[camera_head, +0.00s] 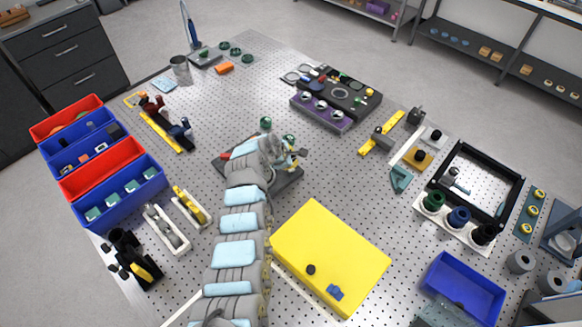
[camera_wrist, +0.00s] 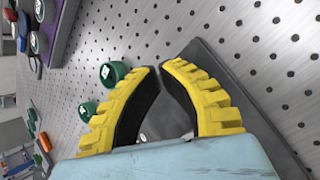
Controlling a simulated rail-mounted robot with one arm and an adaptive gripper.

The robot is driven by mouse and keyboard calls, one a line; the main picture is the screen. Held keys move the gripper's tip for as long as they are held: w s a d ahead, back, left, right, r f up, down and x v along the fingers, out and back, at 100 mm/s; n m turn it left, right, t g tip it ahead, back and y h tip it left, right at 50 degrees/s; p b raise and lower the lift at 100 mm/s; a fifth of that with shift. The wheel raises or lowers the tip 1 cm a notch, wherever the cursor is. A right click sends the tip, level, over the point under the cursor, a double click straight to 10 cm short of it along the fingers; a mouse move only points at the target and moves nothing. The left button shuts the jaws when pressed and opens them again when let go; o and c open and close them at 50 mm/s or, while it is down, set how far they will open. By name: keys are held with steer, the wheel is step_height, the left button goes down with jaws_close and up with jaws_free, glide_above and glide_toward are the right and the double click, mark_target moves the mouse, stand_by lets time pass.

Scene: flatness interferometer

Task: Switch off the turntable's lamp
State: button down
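My gripper (camera_wrist: 161,69) has yellow ribbed fingers with black pads. The fingertips are almost together, with a narrow gap and nothing visible between them. In the head view my gripper (camera_head: 292,158) is above a dark flat plate (camera_head: 287,181), which my arm partly hides. The plate also shows behind the fingers in the wrist view (camera_wrist: 215,65). Two green round pieces (camera_wrist: 112,73) (camera_wrist: 88,110) lie left of the fingers there. A black unit with a ring-shaped top (camera_head: 340,93) stands farther back. I cannot tell which object is the turntable, and no lamp or switch is clear.
A yellow box (camera_head: 330,250) stands right of my arm. Red and blue bins (camera_head: 112,187) line the left edge. A purple holder (camera_head: 318,113) stands in front of the black unit. A black square frame (camera_head: 473,180) is at the right.

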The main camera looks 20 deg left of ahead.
steer(key=shift+r+p, duration=2.65)
steer(key=shift+r, duration=0.35)
steer(key=shift+w, duration=0.1)
